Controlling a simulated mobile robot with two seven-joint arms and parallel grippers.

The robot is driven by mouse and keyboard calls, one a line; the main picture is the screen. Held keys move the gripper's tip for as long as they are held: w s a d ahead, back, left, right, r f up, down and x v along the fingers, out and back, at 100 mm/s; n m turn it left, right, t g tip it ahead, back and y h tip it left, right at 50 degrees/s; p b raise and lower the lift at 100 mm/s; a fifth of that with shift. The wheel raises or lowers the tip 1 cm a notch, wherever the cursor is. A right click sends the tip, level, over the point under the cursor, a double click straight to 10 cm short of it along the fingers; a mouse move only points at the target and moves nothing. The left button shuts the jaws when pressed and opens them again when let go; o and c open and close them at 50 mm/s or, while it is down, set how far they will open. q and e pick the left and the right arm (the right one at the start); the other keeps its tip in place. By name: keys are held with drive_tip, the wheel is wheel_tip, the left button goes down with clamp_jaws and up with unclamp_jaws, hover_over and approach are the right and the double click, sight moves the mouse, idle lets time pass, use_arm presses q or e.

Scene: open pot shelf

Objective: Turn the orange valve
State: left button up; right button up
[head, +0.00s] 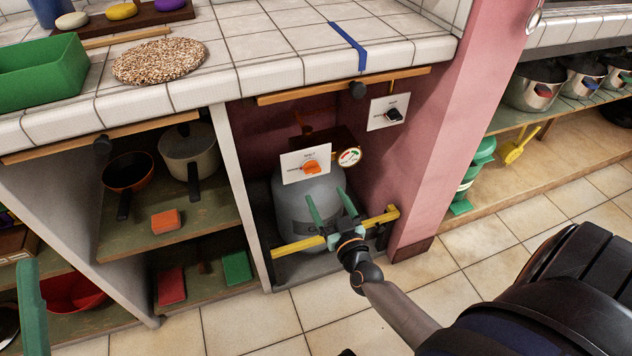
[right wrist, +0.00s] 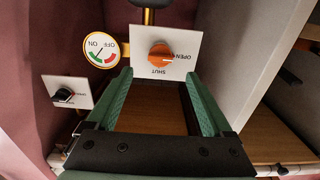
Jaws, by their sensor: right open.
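The orange valve (head: 311,167) is a knob on a white plate (head: 290,177) above the grey gas cylinder (head: 296,215) in the open bay. In the right wrist view the valve (right wrist: 160,57) shows upside down, with OPEN and SHUT printed beside it; its pale mark points toward OPEN. My right gripper (head: 331,202) is open, its two green fingers raised in front of the cylinder, below the valve. In the right wrist view the empty fingers (right wrist: 157,75) are apart from the valve. One green finger of my left gripper (head: 31,308) shows at the left edge.
A round gauge (head: 349,156) sits beside the valve plate. A black knob on another white plate (head: 388,112) is on the pink wall. A yellow bar (head: 298,246) crosses low before the cylinder. A grey shelf divider (head: 236,190) stands on the left.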

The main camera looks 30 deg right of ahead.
sight(312, 169)
drive_tip(key=b+x, duration=0.2)
drive_tip(key=x, duration=0.5)
drive_tip(key=shift+w, duration=0.35)
clamp_jaws()
idle(0.3)
